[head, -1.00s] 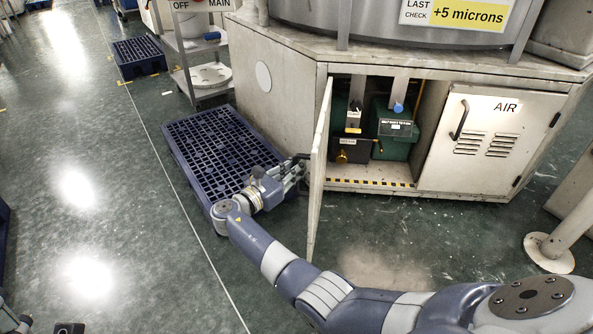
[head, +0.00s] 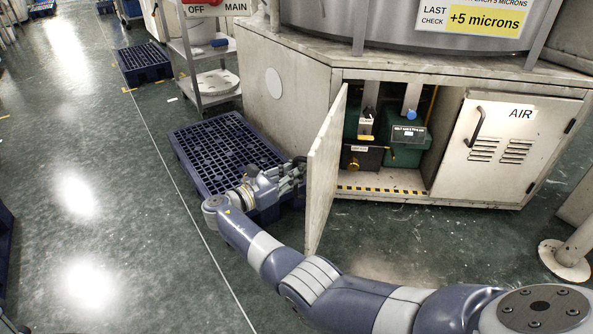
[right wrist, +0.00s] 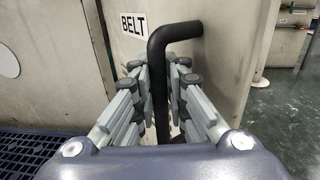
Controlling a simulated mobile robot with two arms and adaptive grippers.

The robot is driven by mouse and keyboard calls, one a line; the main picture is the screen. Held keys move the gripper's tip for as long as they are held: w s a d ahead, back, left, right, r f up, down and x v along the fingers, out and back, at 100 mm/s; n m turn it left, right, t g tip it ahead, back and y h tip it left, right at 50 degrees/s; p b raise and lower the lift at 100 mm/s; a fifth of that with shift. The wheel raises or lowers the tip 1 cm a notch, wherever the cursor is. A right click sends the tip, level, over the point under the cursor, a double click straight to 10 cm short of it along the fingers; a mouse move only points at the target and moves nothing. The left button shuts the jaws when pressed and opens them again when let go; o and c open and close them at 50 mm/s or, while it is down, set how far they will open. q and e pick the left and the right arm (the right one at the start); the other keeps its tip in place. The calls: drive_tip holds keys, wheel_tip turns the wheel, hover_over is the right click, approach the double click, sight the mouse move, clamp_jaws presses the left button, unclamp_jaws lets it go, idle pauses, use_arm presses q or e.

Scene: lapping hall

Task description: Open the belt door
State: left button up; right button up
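The belt door (head: 325,172) stands swung out from the left side of the cabinet opening, its inner face showing in the head view. In the right wrist view its outer face (right wrist: 215,65) carries a BELT label (right wrist: 133,24) and a black bar handle (right wrist: 160,75). My right gripper (right wrist: 160,85) has its fingers on both sides of the handle's upright bar and looks closed on it. In the head view the right gripper (head: 292,178) is left of the door, which hides its fingertips. Only a small dark piece at the bottom left corner may belong to my left gripper.
The open compartment holds green and dark units (head: 408,145). The AIR door (head: 505,145) beside it is shut. A blue pallet (head: 215,145) lies on the floor under and behind my right gripper. A post with a round foot (head: 565,262) stands at the right. The floor at the left is mostly clear.

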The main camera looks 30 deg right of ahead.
drive_tip(key=o, duration=0.4)
drive_tip(key=shift+s+a+f, duration=0.1)
drive_tip(key=shift+a+f, duration=0.15)
drive_tip(key=shift+a, duration=0.05)
drive_tip(key=shift+c, duration=0.2)
drive_tip(key=shift+r, duration=0.15)
drive_tip(key=s+a, duration=0.1)
drive_tip(key=a, duration=0.6)
drive_tip(key=shift+a, duration=0.15)
